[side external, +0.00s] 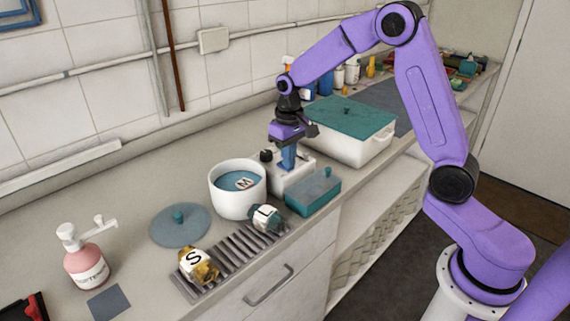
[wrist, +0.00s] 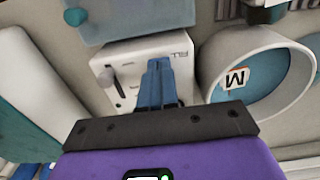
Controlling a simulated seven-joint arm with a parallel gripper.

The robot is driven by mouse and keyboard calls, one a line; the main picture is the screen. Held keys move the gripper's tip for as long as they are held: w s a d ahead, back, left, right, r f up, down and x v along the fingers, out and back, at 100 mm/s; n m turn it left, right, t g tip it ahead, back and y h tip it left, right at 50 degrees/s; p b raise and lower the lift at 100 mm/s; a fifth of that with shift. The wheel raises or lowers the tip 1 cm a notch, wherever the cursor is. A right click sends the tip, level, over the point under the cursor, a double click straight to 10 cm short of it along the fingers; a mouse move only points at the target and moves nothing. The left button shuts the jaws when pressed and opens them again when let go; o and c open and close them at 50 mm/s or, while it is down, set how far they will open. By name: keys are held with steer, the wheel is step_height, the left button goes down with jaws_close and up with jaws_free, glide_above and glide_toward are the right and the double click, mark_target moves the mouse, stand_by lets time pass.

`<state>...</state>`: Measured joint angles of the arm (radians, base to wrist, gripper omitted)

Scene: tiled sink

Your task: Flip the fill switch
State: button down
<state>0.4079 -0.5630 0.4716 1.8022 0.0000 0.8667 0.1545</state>
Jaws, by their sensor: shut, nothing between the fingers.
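A white dispenser box (side external: 290,181) stands between the white pot and the large lidded container. In the wrist view the box (wrist: 128,53) carries partly hidden lettering, a dark slot, and a small grey knob or lever (wrist: 105,77) that looks like the fill switch. In the side view a dark knob (side external: 266,155) shows at the box's left. My gripper (side external: 288,166) points down over the box, blue fingers shut together and empty. In the wrist view the fingers (wrist: 158,66) lie to the right of the lever and hide part of the box face. Contact cannot be told.
The white pot (side external: 237,203) holds a teal piece marked M, left of the box. A small teal lidded box (side external: 313,195) sits in front. The large white container (side external: 352,148) is at right. A round lid (side external: 180,224), rack and soap bottle (side external: 88,262) are further left.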

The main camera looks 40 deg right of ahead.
steer(key=shift+r, duration=3.45)
steer(key=s+a+n, duration=0.4)
steer(key=s, duration=0.7)
steer(key=s+a+n, duration=0.4)
steer(key=s, duration=0.7)
steer(key=s+d+f+n, duration=0.1)
steer(key=s+d+n, duration=0.2)
steer(key=s, duration=0.8)
steer(key=shift+s+f+n, duration=0.2)
steer(key=shift+n, duration=0.6)
steer(key=shift+w, duration=0.1)
